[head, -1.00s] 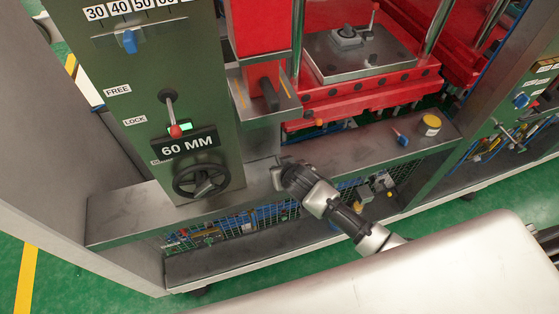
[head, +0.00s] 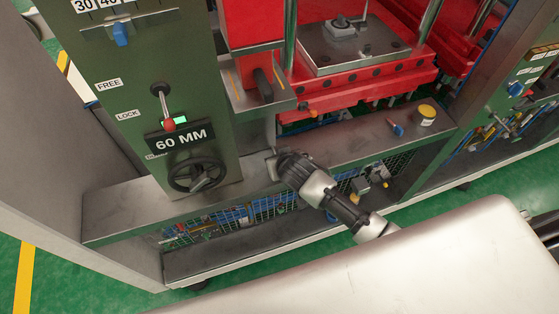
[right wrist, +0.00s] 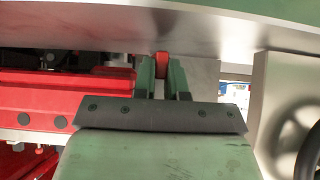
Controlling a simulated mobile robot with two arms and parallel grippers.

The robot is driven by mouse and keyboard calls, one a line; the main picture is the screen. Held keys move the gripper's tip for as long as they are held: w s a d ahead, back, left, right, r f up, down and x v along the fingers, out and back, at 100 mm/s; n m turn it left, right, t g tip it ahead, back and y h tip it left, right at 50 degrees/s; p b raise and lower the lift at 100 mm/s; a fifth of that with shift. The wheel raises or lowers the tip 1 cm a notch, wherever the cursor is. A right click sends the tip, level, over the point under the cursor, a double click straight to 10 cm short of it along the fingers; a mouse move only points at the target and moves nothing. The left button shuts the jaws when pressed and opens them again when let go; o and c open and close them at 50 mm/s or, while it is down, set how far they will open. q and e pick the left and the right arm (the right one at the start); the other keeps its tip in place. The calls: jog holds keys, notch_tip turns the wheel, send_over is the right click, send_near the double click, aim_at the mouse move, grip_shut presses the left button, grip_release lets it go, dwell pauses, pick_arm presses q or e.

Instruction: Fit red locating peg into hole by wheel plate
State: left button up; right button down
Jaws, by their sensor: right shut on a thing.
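My right gripper (head: 272,166) is at the front of the grey ledge, to the right of the black handwheel (head: 197,175) on the green column. In the right wrist view, the gripper (right wrist: 162,78) is shut on the red locating peg (right wrist: 162,62), whose red end shows between the green fingertips. The peg is hidden behind the gripper in the head view. The handwheel also shows at the right edge of the wrist view (right wrist: 308,150). I cannot make out the hole in either view. My left gripper is not in view.
The grey ledge (head: 340,141) runs right to a yellow-topped jar (head: 426,115) and a small blue-handled item (head: 395,128). A FREE/LOCK lever (head: 162,105) stands out above the 60 MM sign (head: 180,137). Red press tooling (head: 360,85) lies behind the ledge.

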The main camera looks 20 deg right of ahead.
notch_tip(320, 180, up, 3)
jog(key=shift+f+b, duration=0.1)
jog(key=shift+b, duration=0.25)
jog(key=s+d+r+b, duration=0.2)
jog(key=s+r, duration=0.3)
jog(key=s, duration=0.2)
jog(key=s+d+r+b, duration=0.2)
jog(key=s+r+b, duration=0.1)
jog(key=s, duration=0.3)
jog(key=shift+s+r, duration=0.35)
jog(key=shift+r, duration=0.5)
